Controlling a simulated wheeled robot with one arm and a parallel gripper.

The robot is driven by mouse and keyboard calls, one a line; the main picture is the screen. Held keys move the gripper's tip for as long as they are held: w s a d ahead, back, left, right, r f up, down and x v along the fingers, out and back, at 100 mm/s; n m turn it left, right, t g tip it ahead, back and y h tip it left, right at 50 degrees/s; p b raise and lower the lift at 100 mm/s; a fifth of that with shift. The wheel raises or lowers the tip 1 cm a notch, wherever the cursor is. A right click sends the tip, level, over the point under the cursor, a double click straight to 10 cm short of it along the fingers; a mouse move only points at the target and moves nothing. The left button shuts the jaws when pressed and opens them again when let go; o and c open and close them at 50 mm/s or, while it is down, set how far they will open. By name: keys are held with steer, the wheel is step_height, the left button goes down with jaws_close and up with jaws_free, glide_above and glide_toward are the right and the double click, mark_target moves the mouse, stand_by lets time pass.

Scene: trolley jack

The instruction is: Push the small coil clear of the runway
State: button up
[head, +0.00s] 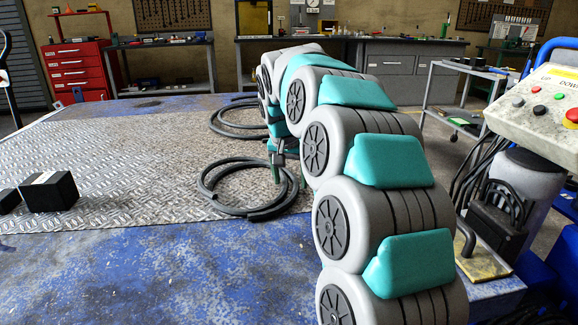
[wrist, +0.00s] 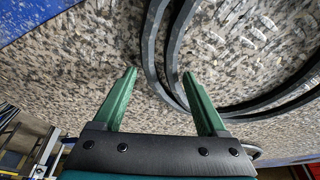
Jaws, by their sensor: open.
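Two black coils lie on the grey patterned metal plate, the likely runway (head: 110,165). The nearer coil (head: 240,211) is a loose ring beside my arm. The farther coil (head: 238,136) is partly hidden behind my arm. I cannot tell for certain which is the small one. My gripper (head: 282,180) points down at the right edge of the nearer coil, mostly hidden by the arm. In the wrist view, my gripper (wrist: 158,73) has its green fingers apart with no object clamped. Black coil strands (wrist: 150,55) pass between and under the fingertips and curve right; contact is unclear.
A black block (head: 50,192) and another dark block (head: 8,200) sit on the plate at left. A control box (head: 540,110) with coloured buttons stands at right, near a blue frame. The left-middle plate is clear. Workbenches and a red tool cabinet (head: 80,68) stand behind.

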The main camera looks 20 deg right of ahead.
steer(key=shift+w+d+f, duration=0.1)
steer(key=shift+w+f, duration=0.05)
steer(key=shift+f, duration=0.15)
jaws_close()
stand_by(0.5)
stand_by(0.8)
